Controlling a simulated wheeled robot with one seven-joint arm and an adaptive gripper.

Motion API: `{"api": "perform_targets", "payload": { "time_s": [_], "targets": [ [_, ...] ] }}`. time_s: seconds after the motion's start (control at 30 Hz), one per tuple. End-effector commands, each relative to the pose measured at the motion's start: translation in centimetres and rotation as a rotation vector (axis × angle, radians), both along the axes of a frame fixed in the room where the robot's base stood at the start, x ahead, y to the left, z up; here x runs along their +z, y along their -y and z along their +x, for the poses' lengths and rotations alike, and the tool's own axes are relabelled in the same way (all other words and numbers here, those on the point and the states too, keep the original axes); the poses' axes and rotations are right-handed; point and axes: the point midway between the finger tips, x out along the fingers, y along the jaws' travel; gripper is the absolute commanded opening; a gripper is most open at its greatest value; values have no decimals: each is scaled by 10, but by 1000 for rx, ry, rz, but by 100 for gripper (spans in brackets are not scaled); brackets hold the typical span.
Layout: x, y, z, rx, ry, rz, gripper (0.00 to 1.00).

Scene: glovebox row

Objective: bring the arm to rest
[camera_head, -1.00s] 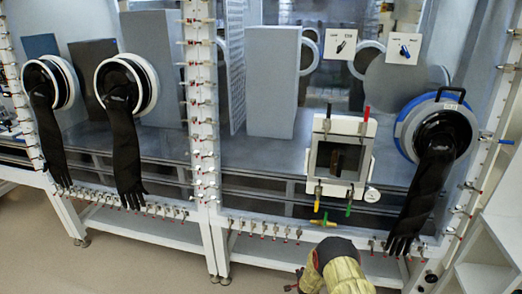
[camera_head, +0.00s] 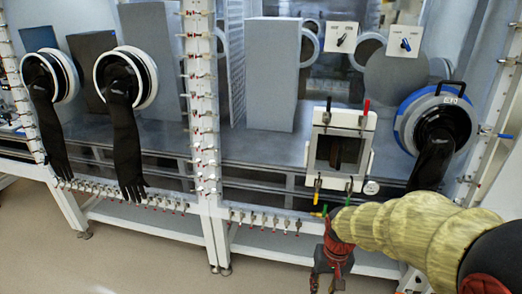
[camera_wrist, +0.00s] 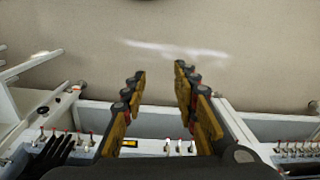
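My arm, in a yellowish sleeve (camera_head: 400,228), reaches in from the lower right in the head view. My gripper (camera_head: 326,284) hangs at its end, pointing down in front of the glovebox's lower edge, below the small square hatch (camera_head: 338,119). In the wrist view my gripper (camera_wrist: 160,72) has its two yellow-and-black fingers spread apart, with only bare floor between the tips. It holds nothing.
The glovebox row (camera_head: 120,170) runs across the view, with hanging black gloves (camera_head: 126,150) at the left. A blue-ringed glove port (camera_head: 404,124) is at the right, its glove partly hidden by my arm. Open floor (camera_head: 120,265) lies at the lower left.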

Motion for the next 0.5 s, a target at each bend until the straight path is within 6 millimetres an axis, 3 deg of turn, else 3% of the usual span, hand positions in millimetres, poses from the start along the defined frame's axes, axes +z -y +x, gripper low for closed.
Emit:
{"api": "perform_targets", "payload": {
  "time_s": [0.03,0.2,0.33,0.5],
  "targets": [
    [19,1,-17,19,7,-3,29],
    [65,5,-72,60,29,-14,29],
    [93,8,-105,63,86,-23,29],
    [130,10,-130,62,223,-33,29]
  ]
}}
